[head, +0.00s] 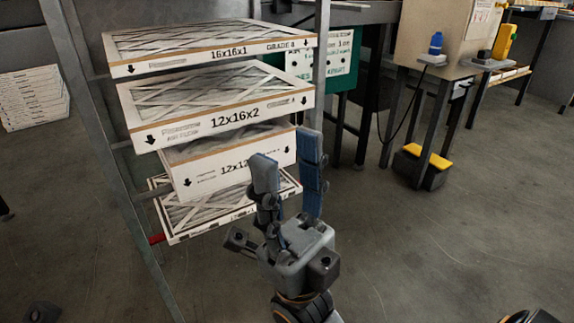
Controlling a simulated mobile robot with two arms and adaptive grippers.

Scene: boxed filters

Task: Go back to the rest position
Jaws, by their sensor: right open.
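My right gripper (288,180) is in the middle of the head view, pointing up, with its two blue-padded fingers apart and nothing between them. It is in front of the lower right part of a rack of boxed filters and hides part of the lower boxes. The rack holds a box marked 16x16x1 (215,58) at the top and a 12x16x2 box (190,134) under it. Below are a partly hidden 12x12 box (205,172) and a lowest box (200,228). Whether the gripper touches any box is hard to tell. My left gripper is not seen.
The rack's metal post (95,130) slants down at the left. A stack of white boxes (33,97) lies at the far left. The floor (430,250) at the right is mostly clear.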

